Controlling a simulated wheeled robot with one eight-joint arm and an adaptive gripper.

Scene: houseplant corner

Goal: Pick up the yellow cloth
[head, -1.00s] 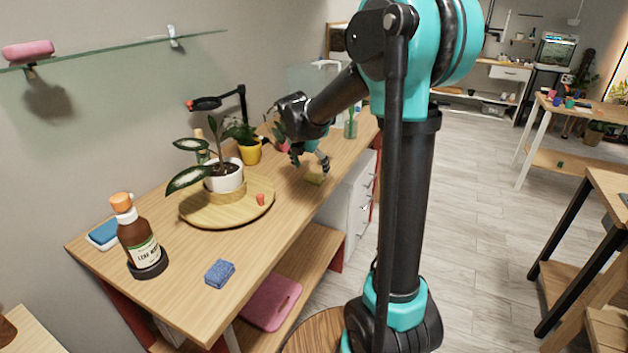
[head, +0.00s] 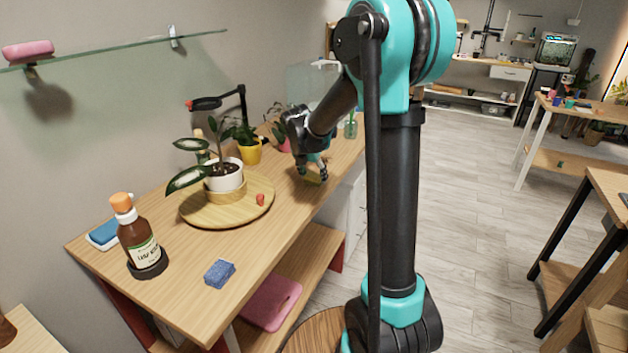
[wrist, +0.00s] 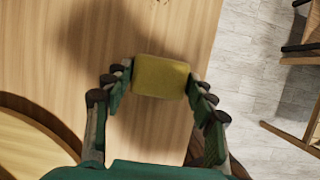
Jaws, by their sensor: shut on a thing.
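The yellow cloth (wrist: 160,77) is a small folded, rounded block in the wrist view, between the fingertips of my gripper (wrist: 160,84). Both fingers touch its sides, so my gripper is shut on it. In the head view the cloth (head: 312,179) is a small yellow patch under my gripper (head: 311,172), at the right edge of the wooden bench (head: 180,290). The fingers partly hide it there. I cannot tell whether it is lifted clear of the bench top.
A round wooden tray (head: 215,219) with a white potted plant (head: 226,177) stands to the left of my gripper. A blue cloth (head: 220,273) and a brown bottle (head: 138,240) are nearer the front. A yellow pot (head: 250,153) stands behind. Bare bench top lies around the gripper.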

